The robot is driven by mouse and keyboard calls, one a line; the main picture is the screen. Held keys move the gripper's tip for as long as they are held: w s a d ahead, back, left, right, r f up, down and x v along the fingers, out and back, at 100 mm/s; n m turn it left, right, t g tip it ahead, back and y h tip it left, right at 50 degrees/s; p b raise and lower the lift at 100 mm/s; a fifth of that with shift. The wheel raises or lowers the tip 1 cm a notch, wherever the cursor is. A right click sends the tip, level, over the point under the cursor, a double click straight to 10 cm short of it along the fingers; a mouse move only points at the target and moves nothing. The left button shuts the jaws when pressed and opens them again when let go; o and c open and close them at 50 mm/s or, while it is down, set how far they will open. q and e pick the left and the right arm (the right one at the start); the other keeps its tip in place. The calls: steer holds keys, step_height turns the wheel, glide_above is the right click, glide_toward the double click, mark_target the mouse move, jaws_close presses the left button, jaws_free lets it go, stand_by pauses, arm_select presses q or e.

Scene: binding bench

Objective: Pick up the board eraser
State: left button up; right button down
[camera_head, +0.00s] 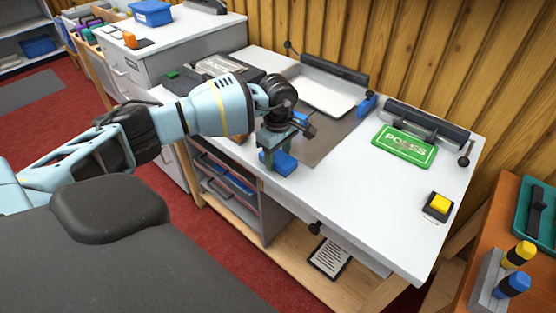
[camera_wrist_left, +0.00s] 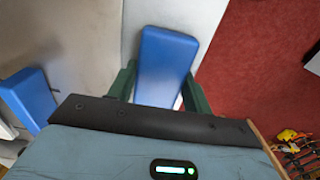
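A blue block (camera_head: 285,163), which looks like the board eraser, lies near the front edge of the white bench, at the fingertips of my left gripper (camera_head: 278,158). In the left wrist view the block (camera_wrist_left: 165,62) lies lengthwise between the two green fingers of the gripper (camera_wrist_left: 160,85), one on each side. The fingers look very close to its sides, but I cannot tell whether they press on it. Its near end is hidden behind the dark gripper body. My right gripper is not in view.
A second blue object (camera_wrist_left: 30,92) lies to the left in the wrist view. On the white bench (camera_head: 345,190) are a green sign (camera_head: 405,145), a yellow-topped button box (camera_head: 438,205) and a white tray (camera_head: 322,95). The bench's front right is mostly clear.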

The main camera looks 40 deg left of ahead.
mark_target(278, 156)
arm_select(q)
steer(key=shift+r, duration=0.15)
steer(key=shift+r, duration=0.55)
step_height(278, 156, up, 2)
steer(key=shift+r, duration=0.2)
steer(key=s+d, duration=0.2)
steer(key=s, duration=0.2)
steer(key=s+d, duration=0.2)
steer(key=s, duration=0.3)
steer(key=s+d+r, duration=0.1)
steer(key=s+d, duration=0.2)
steer(key=s, duration=0.2)
steer(key=shift+s+d+r+b, duration=0.1)
steer(key=shift+s+b, duration=0.05)
steer(key=shift+b, duration=0.15)
